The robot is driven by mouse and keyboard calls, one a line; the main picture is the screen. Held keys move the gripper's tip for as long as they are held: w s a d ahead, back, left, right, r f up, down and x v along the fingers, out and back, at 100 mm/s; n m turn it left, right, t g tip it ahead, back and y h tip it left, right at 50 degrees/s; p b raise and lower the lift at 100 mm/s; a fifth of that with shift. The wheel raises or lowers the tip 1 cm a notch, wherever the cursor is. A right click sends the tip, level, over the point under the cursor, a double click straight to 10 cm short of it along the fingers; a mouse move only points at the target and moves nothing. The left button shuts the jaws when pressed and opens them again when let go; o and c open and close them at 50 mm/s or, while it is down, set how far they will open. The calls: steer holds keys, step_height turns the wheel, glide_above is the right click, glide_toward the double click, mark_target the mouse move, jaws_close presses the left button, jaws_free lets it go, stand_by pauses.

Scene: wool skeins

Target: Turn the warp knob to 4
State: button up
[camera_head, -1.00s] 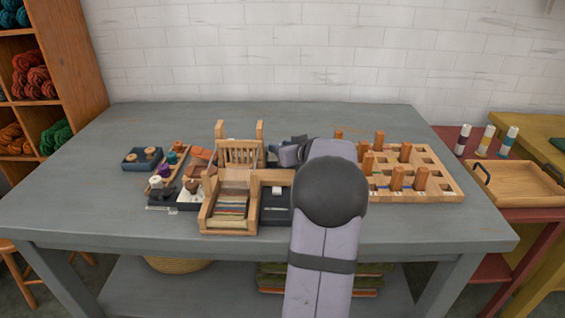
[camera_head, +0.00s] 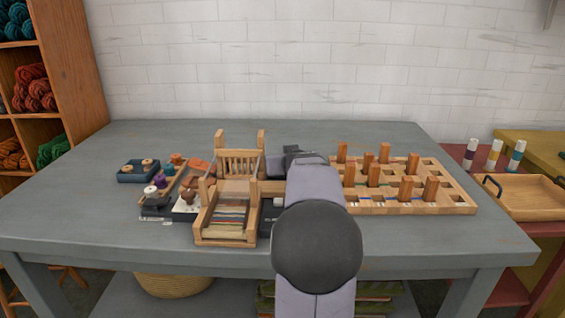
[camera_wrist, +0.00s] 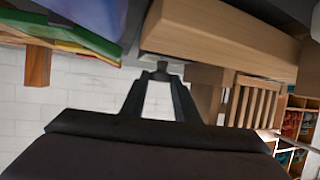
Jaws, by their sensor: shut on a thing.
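The small wooden loom (camera_head: 228,222) stands mid-table with striped yarn on its front. Its wooden frame (camera_wrist: 215,35) fills the upper right of the wrist view. My gripper (camera_wrist: 162,75) is shut on a small grey knob (camera_wrist: 160,88), apparently the warp knob, beside the wooden frame. In the head view my arm hides the knob and most of the gripper. No number or mark on the knob is readable.
A wooden peg rack (camera_head: 415,203) with several upright pegs stands right of my arm. A blue tray (camera_head: 138,172) and small coloured pieces lie left of the loom. A dark box (camera_head: 269,214) sits between loom and arm. The table's front left is clear.

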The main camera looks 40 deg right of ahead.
steer(key=o, duration=1.1)
steer(key=shift+c, duration=0.2)
steer(key=shift+v, duration=3.7)
